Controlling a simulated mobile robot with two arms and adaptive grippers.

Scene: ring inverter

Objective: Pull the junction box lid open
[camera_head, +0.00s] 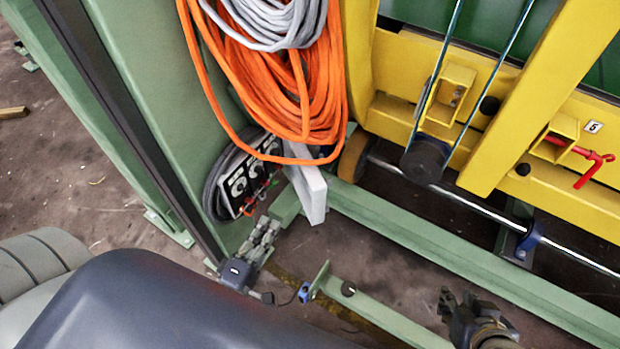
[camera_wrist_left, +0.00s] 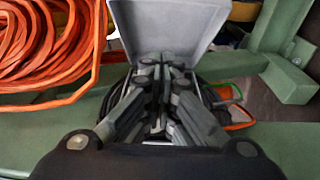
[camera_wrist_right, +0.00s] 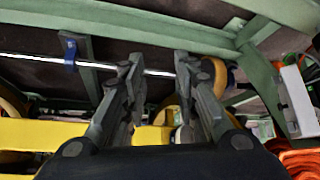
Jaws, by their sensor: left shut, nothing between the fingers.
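The junction box (camera_head: 248,182) is on the green post, with round fittings and coloured wires showing at its front. Its pale grey lid (camera_head: 310,188) stands swung out from the box, so the box is open. The lid fills the top middle of the left wrist view (camera_wrist_left: 170,24) and shows at the right of the right wrist view (camera_wrist_right: 297,100). My left gripper (camera_head: 270,225) is shut and empty, just below the box and lid. Its fingers (camera_wrist_left: 163,68) hide much of the box; I cannot tell whether they touch it. My right gripper (camera_head: 456,302) is open and empty, well away from the box.
Orange cable coils (camera_head: 290,90) hang above the box, close to the lid. The green post (camera_head: 150,80) rises behind it. A yellow frame (camera_head: 490,110) with a pulley and a metal shaft (camera_head: 460,205) stands at right. Green floor beams (camera_head: 450,255) cross below.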

